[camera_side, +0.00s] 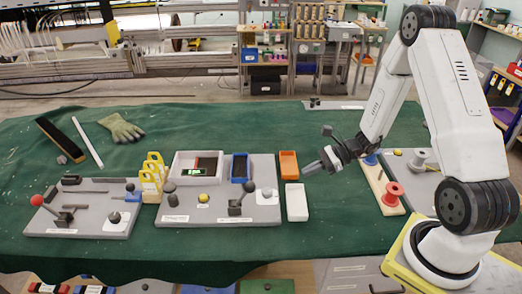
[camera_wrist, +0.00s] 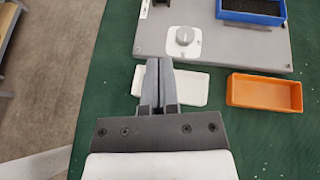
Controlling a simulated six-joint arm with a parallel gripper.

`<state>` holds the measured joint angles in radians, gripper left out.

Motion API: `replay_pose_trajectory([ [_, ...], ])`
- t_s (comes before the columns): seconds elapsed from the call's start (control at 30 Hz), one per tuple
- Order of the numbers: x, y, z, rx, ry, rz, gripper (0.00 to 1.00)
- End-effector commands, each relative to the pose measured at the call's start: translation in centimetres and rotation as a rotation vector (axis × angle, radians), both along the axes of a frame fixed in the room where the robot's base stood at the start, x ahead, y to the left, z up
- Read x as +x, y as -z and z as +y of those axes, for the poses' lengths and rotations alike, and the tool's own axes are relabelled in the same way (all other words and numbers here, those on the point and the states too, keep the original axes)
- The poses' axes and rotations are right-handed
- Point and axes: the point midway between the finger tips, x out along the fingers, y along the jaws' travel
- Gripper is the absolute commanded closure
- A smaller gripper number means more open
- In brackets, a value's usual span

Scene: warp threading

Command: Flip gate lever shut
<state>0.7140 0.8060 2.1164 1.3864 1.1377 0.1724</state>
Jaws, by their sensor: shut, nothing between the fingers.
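Which lever is the gate lever is not marked legibly. My gripper (camera_side: 306,171) is shut and empty in the air, to the right of the middle board. In the wrist view its fingers (camera_wrist: 159,63) are together, in front of the white tray (camera_wrist: 192,87).
An orange tray (camera_side: 288,163) and the white tray (camera_side: 297,201) lie right of the middle board. A blue tray (camera_side: 240,166) sits on it. Yellow tags (camera_side: 151,181) stand between the boards. A red spool (camera_side: 392,192) is right of my gripper. The green cloth in front is clear.

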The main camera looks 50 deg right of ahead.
Motion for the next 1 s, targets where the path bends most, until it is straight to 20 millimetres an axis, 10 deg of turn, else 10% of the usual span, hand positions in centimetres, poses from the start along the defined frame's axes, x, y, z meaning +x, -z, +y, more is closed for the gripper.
replay_pose_trajectory([
  [1.0, 5.9, 4.1, 8.3, -0.001, -0.005, -0.001, 1.0],
])
